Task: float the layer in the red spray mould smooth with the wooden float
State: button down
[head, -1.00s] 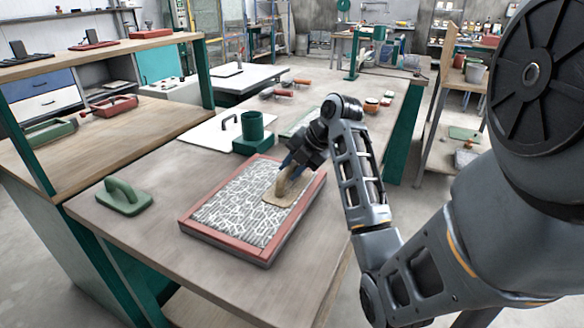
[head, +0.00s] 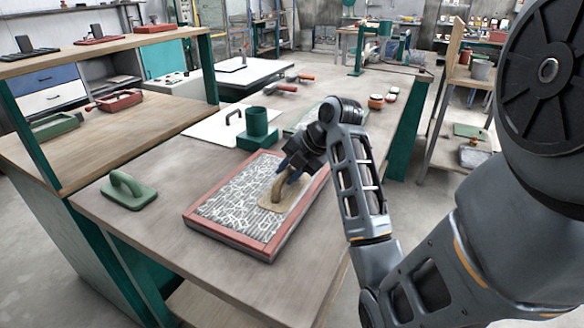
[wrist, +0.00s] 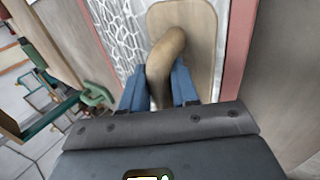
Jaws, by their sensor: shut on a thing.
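The red spray mould (head: 224,238) lies flat on the workbench, and its right rim shows in the wrist view (wrist: 240,45). Its layer (head: 235,203) has a white, cracked-looking pattern on the left and in the middle, with greyer, finely streaked patches at the far end and near the float. The wooden float (head: 270,203) lies flat on the right part of the layer. My gripper (head: 287,168) is shut on the float's curved handle (wrist: 163,62), with blue fingers on both sides of it. The layer under the float is hidden.
A green float (head: 127,192) stands on the bench left of the mould. A green cup on a block (head: 257,128) stands behind it, by a white board (head: 215,130). Small pots (head: 376,101) are further back. Bare bench lies in front.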

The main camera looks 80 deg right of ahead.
jog(key=shift+w+a+p, duration=0.1)
jog(key=shift+w+a, duration=0.2)
jog(key=shift+a, duration=0.95)
jog(key=shift+w+a+p, duration=0.15)
jog(key=shift+w+a, duration=0.15)
jog(key=shift+a, duration=1)
jog(key=shift+w+a+p, duration=0.1)
jog(key=shift+w+a, duration=0.2)
jog(key=shift+a, duration=0.95)
jog(key=shift+s+d+b, duration=0.15)
jog(key=shift+s+d, duration=0.3)
jog(key=shift+d, duration=1.45)
jog(key=shift+s+d+b, duration=0.15)
jog(key=shift+s+d, duration=0.3)
jog(key=shift+d, duration=1.4)
jog(key=shift+s+d+b, duration=0.15)
jog(key=shift+s+d, duration=0.3)
jog(key=shift+d, duration=1.45)
notch_tip(320, 180, up, 7)
jog(key=p, duration=0.5)
jog(key=shift+r+p, duration=0.1)
jog(key=shift+p, duration=0.25)
